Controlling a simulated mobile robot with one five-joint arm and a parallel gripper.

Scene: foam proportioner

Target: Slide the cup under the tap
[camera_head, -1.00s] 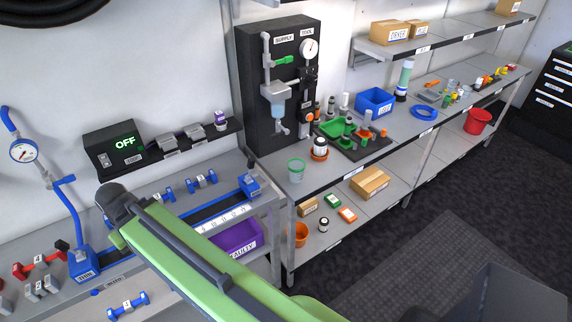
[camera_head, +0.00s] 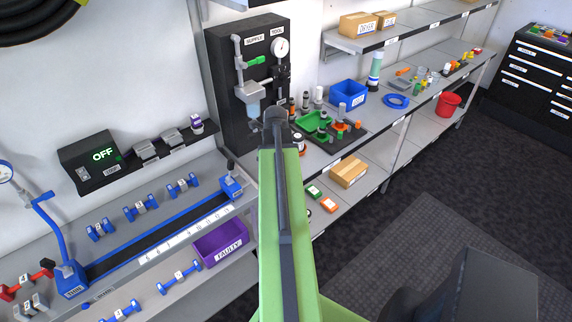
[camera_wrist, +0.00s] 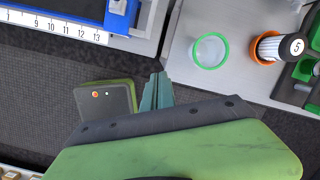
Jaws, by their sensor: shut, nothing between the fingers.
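The cup (camera_wrist: 210,50), translucent with a green rim, stands on the grey bench in the wrist view. My arm hides it in the head view. My gripper (camera_wrist: 161,80) is shut and empty, its fingertips below and left of the cup and apart from it. In the head view my arm covers the gripper. The black supply panel (camera_head: 229,92) stands at the back of the bench with a green-handled valve (camera_head: 257,61) and a clear bowl (camera_head: 253,109) below it. The tap's outlet under the bowl is hidden by my arm.
A jar labelled 5 (camera_wrist: 278,46) with an orange ring stands right of the cup. Green parts (camera_wrist: 306,75) lie further right. A blue rail with a ruler (camera_wrist: 68,27) is at the wrist view's upper left. The bench edge is just below the cup.

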